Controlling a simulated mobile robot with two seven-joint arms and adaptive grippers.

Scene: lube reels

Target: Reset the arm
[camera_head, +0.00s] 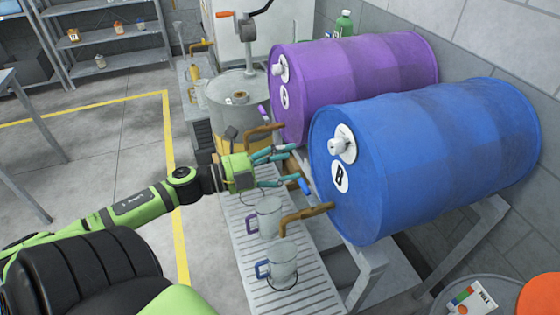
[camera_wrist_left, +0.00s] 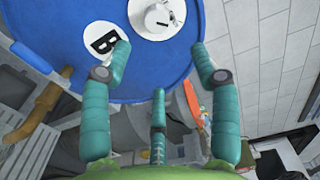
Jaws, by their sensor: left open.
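My left arm reaches in from the left in the head view. Its green gripper with teal fingers (camera_head: 274,168) is open and empty, in front of the drums and above the slatted bench. In the left wrist view the teal fingers (camera_wrist_left: 160,90) are spread, with the blue drum's end behind them. The blue drum (camera_head: 430,150), marked B, lies on its side on a rack; it also shows in the left wrist view (camera_wrist_left: 130,75). A purple drum (camera_head: 360,75) lies behind it. My right gripper is not in view.
Two clear jugs, one with a purple handle (camera_head: 266,218) and one with a blue handle (camera_head: 281,262), stand on the slatted bench (camera_head: 310,290). Brown taps (camera_head: 304,213) jut over it. A grey drum (camera_head: 235,100) with a crank pump stands behind. Open floor lies left.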

